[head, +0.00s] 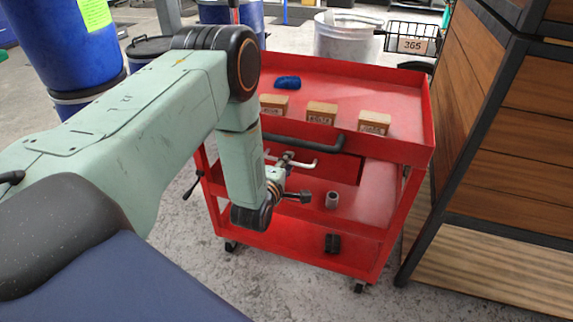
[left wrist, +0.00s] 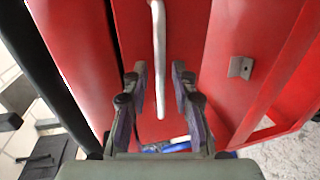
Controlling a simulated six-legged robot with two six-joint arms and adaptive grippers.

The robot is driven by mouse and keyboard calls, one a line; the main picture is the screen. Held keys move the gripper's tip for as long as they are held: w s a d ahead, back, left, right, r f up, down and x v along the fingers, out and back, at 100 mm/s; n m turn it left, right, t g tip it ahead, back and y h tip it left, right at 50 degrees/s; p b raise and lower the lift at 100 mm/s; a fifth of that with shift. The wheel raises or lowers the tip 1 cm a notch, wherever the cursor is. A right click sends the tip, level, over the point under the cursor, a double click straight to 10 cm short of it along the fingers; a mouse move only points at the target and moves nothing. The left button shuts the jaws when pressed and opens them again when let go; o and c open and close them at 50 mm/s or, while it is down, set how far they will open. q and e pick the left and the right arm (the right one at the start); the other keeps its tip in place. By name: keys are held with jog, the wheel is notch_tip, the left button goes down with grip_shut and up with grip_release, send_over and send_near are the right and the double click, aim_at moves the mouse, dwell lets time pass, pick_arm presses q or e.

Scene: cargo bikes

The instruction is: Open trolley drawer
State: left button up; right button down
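The red trolley (head: 405,150) stands in front of me, with a red top tray and lower shelves. A dark red drawer front (head: 335,168) shows below the top tray, partly hidden by my left arm. A pale metal drawer handle (head: 303,164) sticks out there. My left gripper (head: 284,180) is at the handle and small in the head view. In the left wrist view, the gripper (left wrist: 160,72) is open, and the silver handle (left wrist: 159,45) runs lengthwise between its fingers with gaps on both sides. I cannot tell how far the drawer is out. My right gripper is out of view.
Several small boxes (head: 321,112) and a blue cloth-like item (head: 287,82) lie on the top tray. A black bar (head: 320,142) crosses above the drawer. A wood-panelled rack (head: 500,140) stands close at right. Blue barrels (head: 65,45) stand at left.

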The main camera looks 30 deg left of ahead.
pick_arm(q)
grip_shut()
jog(key=shift+s+d, duration=0.1)
jog(key=shift+s, duration=0.1)
dwell(0.7)
